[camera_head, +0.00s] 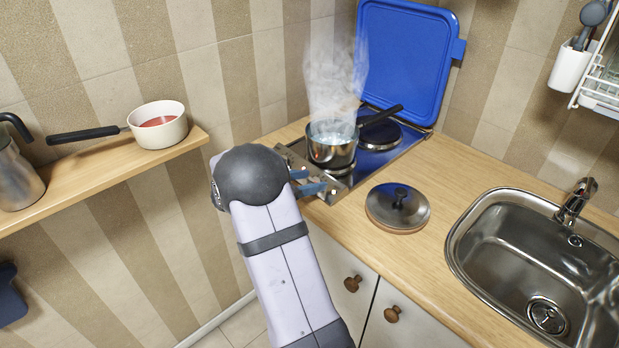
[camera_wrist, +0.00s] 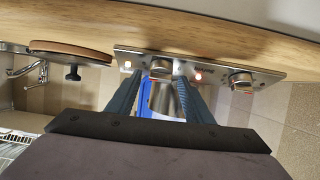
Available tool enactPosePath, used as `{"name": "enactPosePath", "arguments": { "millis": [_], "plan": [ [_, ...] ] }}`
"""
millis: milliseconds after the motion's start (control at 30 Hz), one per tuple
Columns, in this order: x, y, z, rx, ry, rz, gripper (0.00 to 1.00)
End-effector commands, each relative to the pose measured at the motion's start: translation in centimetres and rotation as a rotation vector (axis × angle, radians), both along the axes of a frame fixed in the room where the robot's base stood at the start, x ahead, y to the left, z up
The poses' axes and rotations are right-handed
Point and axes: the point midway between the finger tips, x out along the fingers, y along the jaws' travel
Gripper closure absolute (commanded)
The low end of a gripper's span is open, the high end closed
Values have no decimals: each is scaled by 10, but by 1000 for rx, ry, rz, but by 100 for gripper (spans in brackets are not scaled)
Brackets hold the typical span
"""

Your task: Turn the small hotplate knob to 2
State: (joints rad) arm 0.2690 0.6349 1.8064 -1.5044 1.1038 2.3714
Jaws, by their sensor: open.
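The hob (camera_head: 372,158) is set in the worktop, with a metal control panel (camera_head: 325,190) along its front edge. In the wrist view, which is upside down, the panel (camera_wrist: 216,70) carries two round silver knobs. One knob (camera_wrist: 161,67) lies between my fingers, and the other knob (camera_wrist: 241,80) is to the right, outside them. Two small lights glow on the panel. My gripper (camera_wrist: 160,82) is open around the first knob; I cannot tell whether the fingers touch it. My gripper (camera_head: 308,183) is at the panel in the head view. The knob markings are too small to read.
A steaming pot (camera_head: 331,152) stands on the front hotplate; the rear hotplate (camera_head: 380,138) is bare. The blue hob lid (camera_head: 408,58) stands raised behind. A pot lid (camera_head: 398,206) lies on the worktop (camera_head: 430,260), left of the sink (camera_head: 530,262). A shelf (camera_head: 110,175) holds a saucepan (camera_head: 158,124).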

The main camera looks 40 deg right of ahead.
Motion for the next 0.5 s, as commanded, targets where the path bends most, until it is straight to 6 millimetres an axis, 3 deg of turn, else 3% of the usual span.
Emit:
{"name": "enactPosePath", "arguments": {
  "millis": [333,500],
  "plan": [
    [0,-4,-2,0,-1,1,53],
    [0,-4,-2,0,-1,1,91]
  ]
}}
